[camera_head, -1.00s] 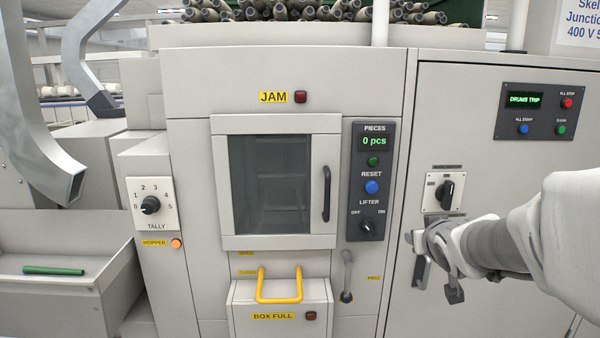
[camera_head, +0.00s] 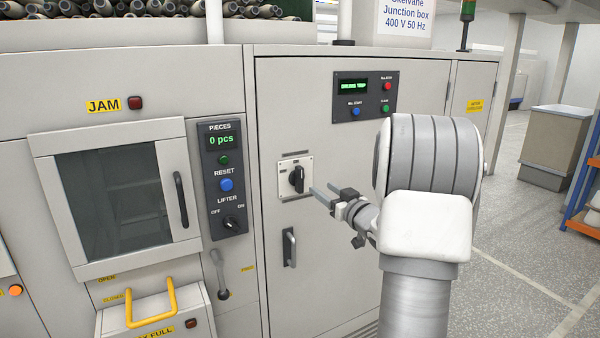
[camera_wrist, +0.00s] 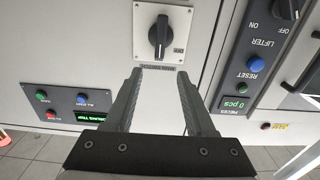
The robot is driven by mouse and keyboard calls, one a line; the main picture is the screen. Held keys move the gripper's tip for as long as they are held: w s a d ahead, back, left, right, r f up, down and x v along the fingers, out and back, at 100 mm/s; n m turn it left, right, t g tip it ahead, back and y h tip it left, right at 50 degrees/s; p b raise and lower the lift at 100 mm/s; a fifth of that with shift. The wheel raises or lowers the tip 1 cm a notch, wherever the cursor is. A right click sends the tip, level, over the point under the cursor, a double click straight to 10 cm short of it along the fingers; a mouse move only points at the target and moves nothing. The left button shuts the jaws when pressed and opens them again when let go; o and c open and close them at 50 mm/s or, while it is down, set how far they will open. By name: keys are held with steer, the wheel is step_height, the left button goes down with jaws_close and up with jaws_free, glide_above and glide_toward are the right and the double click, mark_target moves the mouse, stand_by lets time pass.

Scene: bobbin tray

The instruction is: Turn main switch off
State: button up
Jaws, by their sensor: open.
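The main switch is a black rotary knob (camera_head: 297,179) on a pale square plate (camera_head: 284,190) on the grey cabinet door. In the wrist view the knob (camera_wrist: 160,38) shows beyond the fingertips, and its grip bar runs along the picture's vertical. My gripper (camera_head: 325,195) is in front of the door, just right of the knob and slightly lower in the head view. In the wrist view my gripper (camera_wrist: 160,75) is open and empty. Its fingers are short of the knob and do not touch it.
A door handle (camera_head: 289,248) sits below the switch. A drum control panel (camera_head: 365,97) with buttons is above right. The pieces and lifter panel (camera_head: 223,180) is on the left, beside the windowed door (camera_head: 115,197). Open floor (camera_head: 510,270) lies to the right.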

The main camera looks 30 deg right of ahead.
mark_target(302, 174)
steer(key=w, duration=0.4)
steer(key=w+p, duration=0.1)
steer(key=w, duration=0.3)
steer(key=w+p, duration=0.1)
steer(key=w, duration=0.4)
steer(key=shift+w+d, duration=0.1)
steer(key=shift+d, duration=0.3)
jaws_close()
